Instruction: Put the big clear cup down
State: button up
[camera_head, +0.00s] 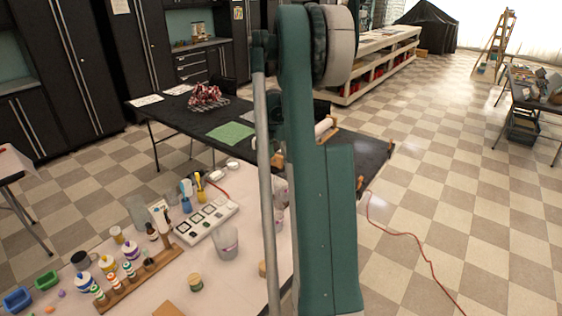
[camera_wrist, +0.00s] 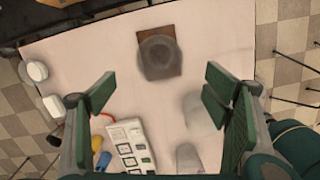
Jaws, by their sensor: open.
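My gripper (camera_wrist: 160,97) is open in the wrist view, with its green pads wide apart and nothing held between them. Ahead of it, a grey, blurred round vessel (camera_wrist: 157,56) stands on a brown square (camera_wrist: 173,33) on the pale table. It may be the big clear cup, but the blur leaves this unsure. A translucent cup (camera_wrist: 198,112) is by the right finger, and another clear cup (camera_wrist: 188,158) is below it. One clear cup (camera_head: 226,243) stands beside the white tray in the head view. My arm hides the gripper there.
A white tray (camera_head: 207,221) of dark squares, a wooden bottle rack (camera_head: 137,279) and a small lidded jar (camera_head: 195,284) stand on the pale table. Two white round things (camera_wrist: 35,71) sit near its edge. A black table (camera_head: 180,117) is behind. The table right of the brown square is clear.

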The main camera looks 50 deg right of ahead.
dwell(0.5)
jog(key=a+r+m+t, duration=0.15)
jog(key=a+r, duration=0.35)
jog(key=a, duration=0.7)
jog(key=a+r+m+t, duration=0.1)
jog(key=a+r+m, duration=0.35)
jog(key=a, duration=0.85)
jog(key=a+r+m+t, duration=0.1)
jog(key=a+r, duration=0.6)
jog(key=a, duration=0.5)
jog(key=s+a+f+m+t, duration=0.1)
jog(key=s+a+m, duration=0.1)
jog(key=s+a, duration=0.4)
jog(key=s+a+f+m+t+y, duration=0.1)
jog(key=s+a+m, duration=0.2)
jog(key=s+a, duration=0.4)
jog(key=s+a+f+m+t, duration=0.1)
jog(key=s+a, duration=0.5)
jog(key=a, duration=0.9)
jog(key=shift+s+a+f+m+t, duration=0.15)
jog(key=shift+s+a+m+t, duration=0.3)
jog(key=shift+m, duration=0.65)
